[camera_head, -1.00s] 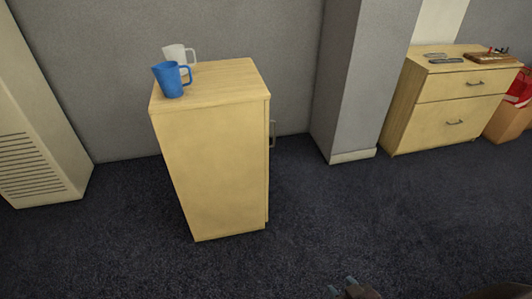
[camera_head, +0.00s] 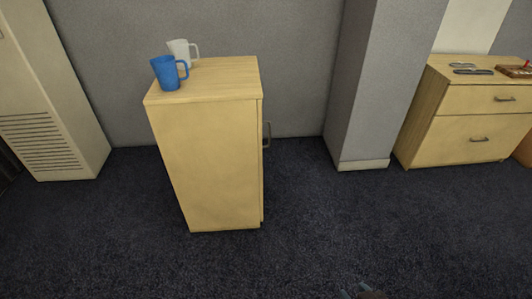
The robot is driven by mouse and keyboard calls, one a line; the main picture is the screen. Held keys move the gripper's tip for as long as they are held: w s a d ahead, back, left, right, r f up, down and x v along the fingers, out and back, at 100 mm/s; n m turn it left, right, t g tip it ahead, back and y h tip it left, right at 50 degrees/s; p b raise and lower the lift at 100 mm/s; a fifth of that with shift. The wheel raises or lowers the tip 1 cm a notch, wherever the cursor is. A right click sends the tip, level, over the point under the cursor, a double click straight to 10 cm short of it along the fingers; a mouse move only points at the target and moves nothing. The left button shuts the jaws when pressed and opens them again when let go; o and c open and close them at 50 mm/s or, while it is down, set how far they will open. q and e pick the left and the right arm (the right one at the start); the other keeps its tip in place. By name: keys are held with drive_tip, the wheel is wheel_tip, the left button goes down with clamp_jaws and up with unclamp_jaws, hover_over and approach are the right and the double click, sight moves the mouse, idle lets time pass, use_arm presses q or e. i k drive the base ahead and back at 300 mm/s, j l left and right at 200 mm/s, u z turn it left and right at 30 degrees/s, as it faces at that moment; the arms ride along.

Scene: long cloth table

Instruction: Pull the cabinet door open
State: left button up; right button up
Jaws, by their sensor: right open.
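The light wooden cabinet (camera_head: 212,165) stands on the dark carpet left of the middle, with its side panel towards me. Its door is on the right side, seen edge-on, and looks shut. The grey door handle (camera_head: 267,135) sticks out from that right side. My right gripper (camera_head: 360,289) shows only at the bottom edge, with its fingertips apart and nothing visible between them. It is well below and to the right of the cabinet, far from the handle. My left gripper is not in view.
A blue mug (camera_head: 168,73) and a white mug (camera_head: 180,52) stand on the cabinet top. A grey pillar (camera_head: 373,85) is to the right. A drawer cabinet (camera_head: 470,125) with small items on top stands farther right. A vented unit (camera_head: 55,110) is at left. The carpet in front is clear.

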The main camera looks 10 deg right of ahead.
sight(258, 101)
drive_tip(key=l, duration=0.45)
drive_tip(key=k+l+u, duration=0.1)
drive_tip(key=l, duration=0.3)
drive_tip(key=k+l+u, duration=0.1)
drive_tip(key=l, duration=0.35)
drive_tip(key=k+l, duration=0.15)
drive_tip(key=l, duration=0.25)
drive_tip(key=i+j+u, duration=0.1)
drive_tip(key=i+j, duration=0.55)
drive_tip(key=i+l, duration=0.3)
drive_tip(key=i, duration=0.15)
drive_tip(key=i+l, duration=0.6)
drive_tip(key=l, duration=0.15)
